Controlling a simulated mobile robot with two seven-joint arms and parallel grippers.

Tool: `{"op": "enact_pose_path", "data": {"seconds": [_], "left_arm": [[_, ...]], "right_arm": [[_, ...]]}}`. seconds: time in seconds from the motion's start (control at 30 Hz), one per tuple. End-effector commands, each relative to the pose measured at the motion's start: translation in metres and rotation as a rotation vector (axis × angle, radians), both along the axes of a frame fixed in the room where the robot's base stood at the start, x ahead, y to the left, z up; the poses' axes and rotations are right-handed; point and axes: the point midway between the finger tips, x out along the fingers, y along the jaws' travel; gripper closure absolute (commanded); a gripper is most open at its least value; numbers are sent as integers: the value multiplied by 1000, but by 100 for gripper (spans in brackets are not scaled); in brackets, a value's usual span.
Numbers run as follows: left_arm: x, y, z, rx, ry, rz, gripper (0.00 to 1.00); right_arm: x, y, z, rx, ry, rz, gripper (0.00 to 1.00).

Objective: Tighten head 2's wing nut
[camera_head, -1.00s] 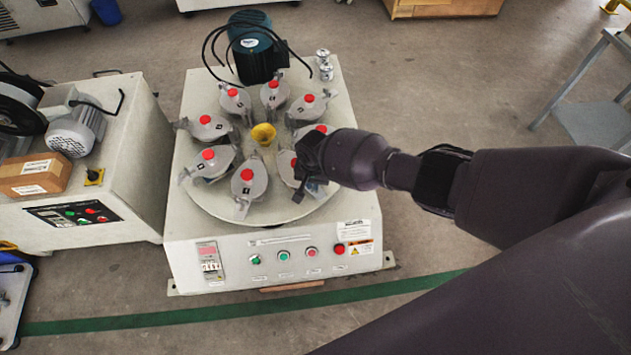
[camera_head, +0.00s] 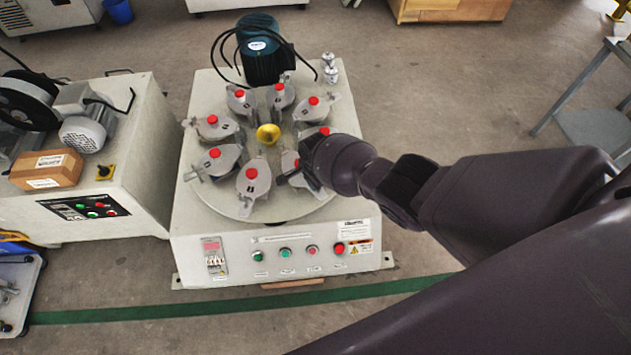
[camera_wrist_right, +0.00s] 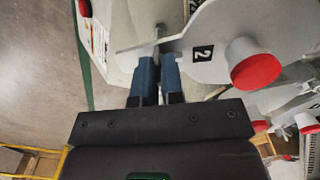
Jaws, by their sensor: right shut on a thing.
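Head 2 (camera_wrist_right: 205,50) is a grey clamp head with a black "2" label and a red knob, on the right in the right wrist view. In the head view, head 2 (camera_head: 288,162) is at the front right of the round plate, partly behind my gripper. My right gripper (camera_wrist_right: 158,62) has its blue fingers close together at the outer end of the head's grey arm, by an upright metal stud (camera_wrist_right: 159,33). They are shut on the wing nut there, which the fingers mostly hide. The right gripper also shows in the head view (camera_head: 303,168). My left gripper is not in view.
Several similar red-knobbed heads ring the yellow-gold centre knob (camera_head: 268,134). A blue-green motor (camera_head: 262,55) with black cables stands behind. Buttons line the machine's front panel (camera_head: 300,255). Another machine (camera_head: 110,180) stands left. Floor at right is clear up to a grey stand (camera_head: 590,125).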

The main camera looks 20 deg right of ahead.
Motion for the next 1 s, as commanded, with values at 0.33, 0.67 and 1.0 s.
{"op": "enact_pose_path", "data": {"seconds": [0.33,0.67,1.0], "left_arm": [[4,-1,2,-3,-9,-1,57],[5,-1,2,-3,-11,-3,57],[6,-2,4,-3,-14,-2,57]], "right_arm": [[-2,-2,-2,-3,4,-29,100],[-1,-2,-2,-2,4,-28,73],[0,-1,1,-1,0,-26,66]]}}
